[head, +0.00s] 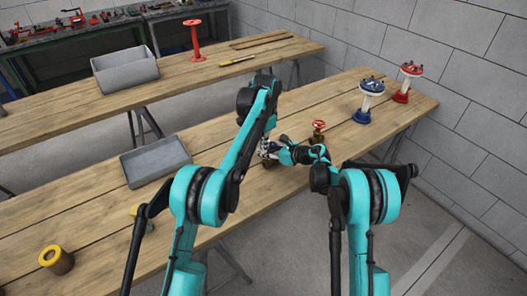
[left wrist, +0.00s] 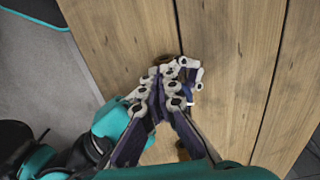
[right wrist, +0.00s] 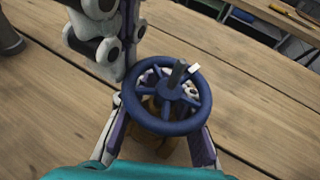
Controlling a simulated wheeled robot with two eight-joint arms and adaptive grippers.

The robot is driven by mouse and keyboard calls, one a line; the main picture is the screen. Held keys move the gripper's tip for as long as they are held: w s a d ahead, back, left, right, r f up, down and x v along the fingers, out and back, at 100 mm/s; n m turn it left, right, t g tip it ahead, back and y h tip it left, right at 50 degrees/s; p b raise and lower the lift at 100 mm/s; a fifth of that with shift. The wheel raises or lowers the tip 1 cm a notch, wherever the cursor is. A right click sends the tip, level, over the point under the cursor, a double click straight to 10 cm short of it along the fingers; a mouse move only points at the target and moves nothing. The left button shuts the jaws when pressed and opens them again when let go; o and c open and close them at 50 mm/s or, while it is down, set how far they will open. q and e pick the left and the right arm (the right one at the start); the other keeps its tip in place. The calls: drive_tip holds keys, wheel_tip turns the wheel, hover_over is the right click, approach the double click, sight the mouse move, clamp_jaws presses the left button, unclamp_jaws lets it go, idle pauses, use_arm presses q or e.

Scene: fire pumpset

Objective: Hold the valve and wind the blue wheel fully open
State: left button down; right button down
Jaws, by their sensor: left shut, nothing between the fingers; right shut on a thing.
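The valve shows best in the right wrist view, with its blue wheel (right wrist: 147,123) facing the camera and its brass body (right wrist: 172,148) partly hidden beneath. My right gripper (right wrist: 160,135) is shut on the brass body, one finger on each side. My left gripper (left wrist: 174,78) is shut and empty; in the right wrist view its linkages stand close beside the wheel at upper left. Whether it touches the rim I cannot tell. In the head view my left gripper (head: 266,150) and right gripper (head: 280,152) meet over the near table, mostly hiding the valve.
A small red-wheeled valve (head: 318,127) stands just right of the grippers. Taller blue-topped (head: 368,97) and red-topped (head: 404,88) pieces stand further right.

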use_arm(q)
drive_tip(key=shift+s+d, duration=0.15)
drive_tip(key=shift+d, duration=0.1)
use_arm(e)
drive_tip(key=shift+a, duration=0.1)
idle(0.3)
use_arm(q)
wheel_tip(320, 180, up, 6)
drive_tip(key=shift+s+a, duration=0.25)
drive_tip(key=shift+a, duration=0.05)
idle(0.4)
wheel_tip(320, 180, down, 6)
drive_tip(key=w, duration=0.1)
drive_tip(key=shift+w+a, duration=0.15)
drive_tip(key=shift+a, duration=0.2)
idle(0.5)
drive_tip(key=shift+w+d, duration=0.15)
drive_tip(key=shift+d, duration=0.05)
idle(0.6)
